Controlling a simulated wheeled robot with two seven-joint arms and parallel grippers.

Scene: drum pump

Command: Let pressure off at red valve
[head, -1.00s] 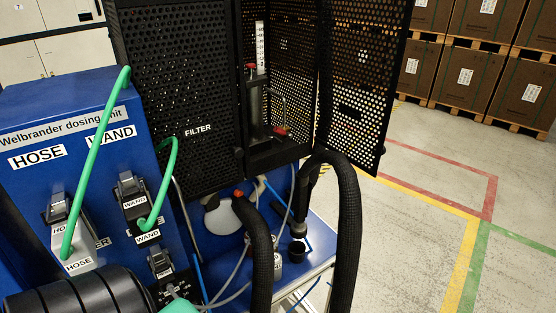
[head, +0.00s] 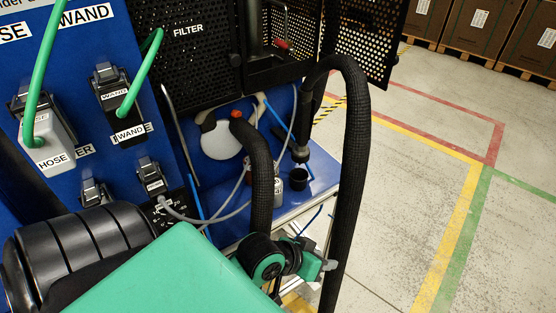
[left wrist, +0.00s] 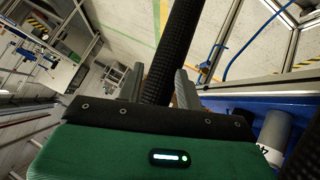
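The red valve handle (head: 281,44) sits low inside the black perforated filter cabinet (head: 205,60), at the top of the head view. My left gripper (head: 330,264) is low in the head view, well below the valve, beside the thick black hose (head: 345,220). In the left wrist view its two grey fingers (left wrist: 159,88) stand apart, with the black hose showing between them. I cannot tell whether the hose lies inside the grip or beyond it. My right gripper is in neither view.
The blue dosing unit (head: 75,150) with green hoses stands at the left. A white container (head: 222,140) and a small black cup (head: 298,179) are on the blue bench below the cabinet. Open floor (head: 420,160) with painted lines lies to the right.

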